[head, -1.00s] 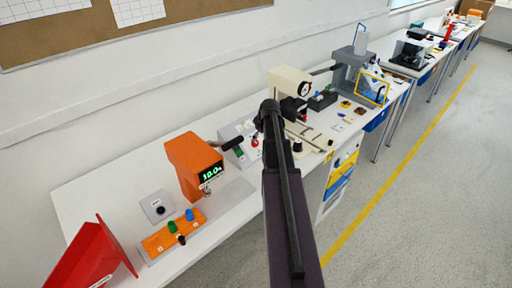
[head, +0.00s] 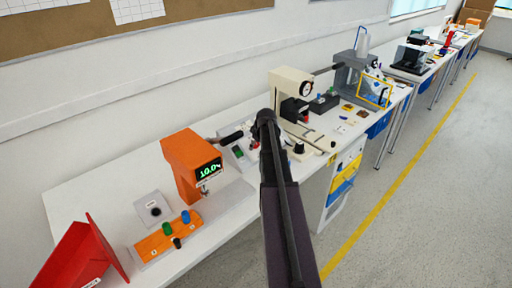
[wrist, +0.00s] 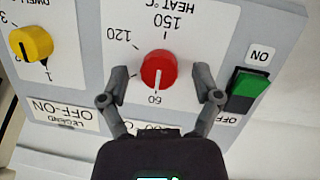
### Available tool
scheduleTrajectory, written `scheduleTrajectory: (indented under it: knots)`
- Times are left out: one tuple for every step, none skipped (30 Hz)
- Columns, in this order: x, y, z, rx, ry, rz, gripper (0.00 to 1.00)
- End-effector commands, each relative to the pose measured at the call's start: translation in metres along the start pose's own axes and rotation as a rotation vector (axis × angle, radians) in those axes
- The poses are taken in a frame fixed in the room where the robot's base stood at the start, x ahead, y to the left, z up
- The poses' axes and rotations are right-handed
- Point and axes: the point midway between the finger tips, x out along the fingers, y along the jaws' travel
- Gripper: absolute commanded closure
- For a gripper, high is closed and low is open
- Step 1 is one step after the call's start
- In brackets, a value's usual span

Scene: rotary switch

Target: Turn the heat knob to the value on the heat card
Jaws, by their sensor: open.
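The red heat knob (wrist: 158,70) fills the middle of the wrist view, on a grey panel (wrist: 222,30) labelled HEAT °C. Its lettering appears upside down. The knob's white pointer line points down in the picture, towards the 60 mark. The 120 and 150 marks also show. My gripper (wrist: 160,78) is open, with one finger on each side of the knob; contact is unclear. In the head view, my arm hides much of the panel (head: 238,154). I cannot make out a heat card with a readable value.
A yellow dwell knob (wrist: 30,44) is left of the heat knob, and a green rocker switch (wrist: 248,88) is right. In the head view, an orange machine (head: 186,160) reading 10.0 and a red bin (head: 85,255) stand left. A cream press (head: 288,92) stands behind my arm.

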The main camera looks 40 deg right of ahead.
Motion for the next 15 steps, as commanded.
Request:
scheduleTrajectory:
  knots:
    - [0.0017, 0.0001, 0.0001, 0.0, 0.0, 0.0, 0.18]
    - [0.0018, 0.0001, 0.0001, 0.0, 0.0, 0.0, 0.18]
    - [0.0019, 0.0001, 0.0001, 0.0, 0.0, 0.0, 0.18]
    - [0.0019, 0.0002, 0.0001, 0.0, 0.0, 0.0, 0.18]
    - [0.0019, 0.0002, 0.0001, 0.0, 0.0, 0.0, 0.18]
    - [0.0017, 0.0003, 0.0001, 0.001, 0.0, 0.0, 0.18]
    - [0.0017, 0.0003, 0.0001, 0.001, 0.0, 0.0, 0.18]
    - [0.0016, 0.0003, 0.0002, 0.001, 0.0, 0.0, 0.18]
    - [0.0015, 0.0003, 0.0002, 0.001, 0.0, 0.0, 0.18]
    - [0.0015, 0.0003, 0.0002, 0.001, 0.0, 0.0, 0.18]
    - [0.0015, 0.0004, 0.0003, 0.001, 0.0, 0.0, 0.18]
    - [0.0015, 0.0004, 0.0003, 0.001, 0.0, 0.0, 0.27]
    - [0.0015, 0.0005, 0.0004, 0.001, 0.0, 0.0, 0.36]
    - [0.0015, 0.0005, 0.0004, 0.001, 0.0, 0.0, 0.45]
    - [0.0015, 0.0005, 0.0004, 0.001, 0.0, 0.0, 0.57]
